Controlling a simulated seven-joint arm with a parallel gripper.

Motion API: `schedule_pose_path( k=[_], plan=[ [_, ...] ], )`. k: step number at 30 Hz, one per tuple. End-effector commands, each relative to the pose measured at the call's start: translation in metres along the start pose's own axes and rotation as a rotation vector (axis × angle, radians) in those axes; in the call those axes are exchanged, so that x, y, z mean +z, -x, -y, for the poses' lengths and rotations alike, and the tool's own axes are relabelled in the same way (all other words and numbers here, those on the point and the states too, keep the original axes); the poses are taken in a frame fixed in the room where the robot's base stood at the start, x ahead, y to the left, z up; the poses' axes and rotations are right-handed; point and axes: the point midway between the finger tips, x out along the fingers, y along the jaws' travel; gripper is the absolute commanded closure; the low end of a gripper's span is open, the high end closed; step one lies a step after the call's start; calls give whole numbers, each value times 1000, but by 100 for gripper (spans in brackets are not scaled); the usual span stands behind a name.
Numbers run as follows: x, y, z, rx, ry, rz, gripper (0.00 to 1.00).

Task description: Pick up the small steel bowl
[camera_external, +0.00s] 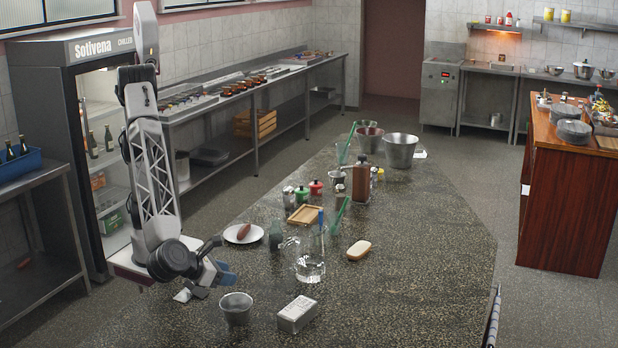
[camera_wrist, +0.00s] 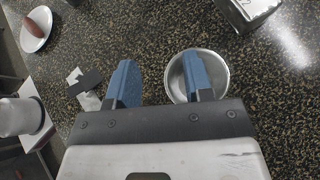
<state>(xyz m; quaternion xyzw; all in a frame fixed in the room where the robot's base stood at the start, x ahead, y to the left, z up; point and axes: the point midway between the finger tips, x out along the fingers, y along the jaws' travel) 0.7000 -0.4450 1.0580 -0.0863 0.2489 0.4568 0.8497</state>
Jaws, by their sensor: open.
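The small steel bowl (camera_external: 236,308) stands upright on the dark speckled counter (camera_external: 420,262), near its front edge. In the wrist view the bowl (camera_wrist: 176,80) shows from above, partly hidden by the right blue finger. My gripper (camera_external: 232,274) is open, to the left of the bowl and above the counter in the external view. In the wrist view my gripper (camera_wrist: 158,80) has its two blue fingers wide apart with nothing held between them. The bowl's left rim shows in the gap between the fingers.
A white plate with a sausage (camera_external: 243,233) and small dark and pale pieces (camera_wrist: 84,88) lie to the left. The counter's right side is clear.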

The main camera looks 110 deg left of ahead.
Motion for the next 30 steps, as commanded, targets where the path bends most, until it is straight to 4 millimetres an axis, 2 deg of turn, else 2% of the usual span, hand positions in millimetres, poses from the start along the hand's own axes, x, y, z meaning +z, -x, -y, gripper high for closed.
schedule_pose_path(
  k=[1, 6, 12, 24, 30],
  plan=[
    [-14, 8, 12, -15, -38, 25, 53],
    [-49, 33, 43, -58, -143, 102, 53],
    [-72, 49, 62, -85, -207, 153, 53],
    [-76, 52, 64, -88, -219, 163, 53],
    [-74, 42, 65, -88, -219, 163, 53]
  ],
)
